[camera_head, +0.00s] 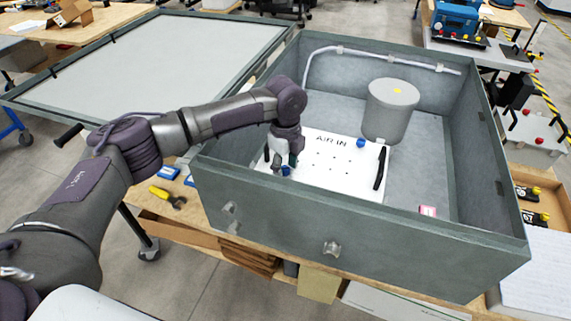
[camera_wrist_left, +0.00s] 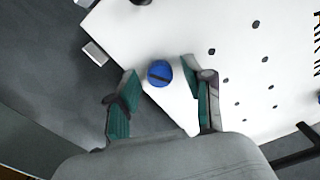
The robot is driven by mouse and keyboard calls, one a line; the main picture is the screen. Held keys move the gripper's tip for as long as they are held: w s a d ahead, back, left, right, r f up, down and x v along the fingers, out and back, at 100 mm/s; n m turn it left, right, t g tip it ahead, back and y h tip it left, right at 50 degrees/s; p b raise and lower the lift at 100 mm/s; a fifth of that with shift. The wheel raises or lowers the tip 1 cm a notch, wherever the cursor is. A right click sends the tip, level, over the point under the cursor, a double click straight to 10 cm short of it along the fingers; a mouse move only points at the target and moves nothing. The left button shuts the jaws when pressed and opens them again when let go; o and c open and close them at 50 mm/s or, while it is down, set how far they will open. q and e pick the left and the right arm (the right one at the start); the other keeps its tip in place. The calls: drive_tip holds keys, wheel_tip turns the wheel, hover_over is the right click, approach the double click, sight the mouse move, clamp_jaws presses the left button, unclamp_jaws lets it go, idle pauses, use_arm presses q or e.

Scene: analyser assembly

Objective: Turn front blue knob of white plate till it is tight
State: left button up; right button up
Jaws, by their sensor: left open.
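The white plate (camera_head: 335,166) lies inside the grey box and bears the words AIR IN, several small dark holes and a black handle (camera_head: 380,168). The front blue knob (camera_wrist_left: 159,73) sits near the plate's corner in the left wrist view; it has a dark slot across its top. It shows partly beneath my gripper in the head view (camera_head: 286,170). Another blue knob (camera_head: 361,143) is at the plate's far side. My left gripper (camera_wrist_left: 157,100) is open, its green-padded fingers on either side of the front knob, with gaps visible. My right gripper is not in view.
The grey box's front wall (camera_head: 345,229) stands close to my left gripper. A grey cylinder (camera_head: 391,110) stands at the back of the box, with a pipe (camera_head: 340,49) along the rear wall. A small pink-and-white item (camera_head: 428,211) lies on the floor at right.

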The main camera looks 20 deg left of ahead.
use_arm(q)
clamp_jaws()
idle(0.3)
drive_tip(key=shift+r+m+p, duration=0.15)
drive_tip(key=shift+m+p, duration=0.85)
drive_tip(key=shift+m, duration=0.1)
drive_tip(key=shift+m+p, duration=0.45)
drive_tip(key=shift+m, duration=1.45)
drive_tip(key=shift+p, duration=0.3)
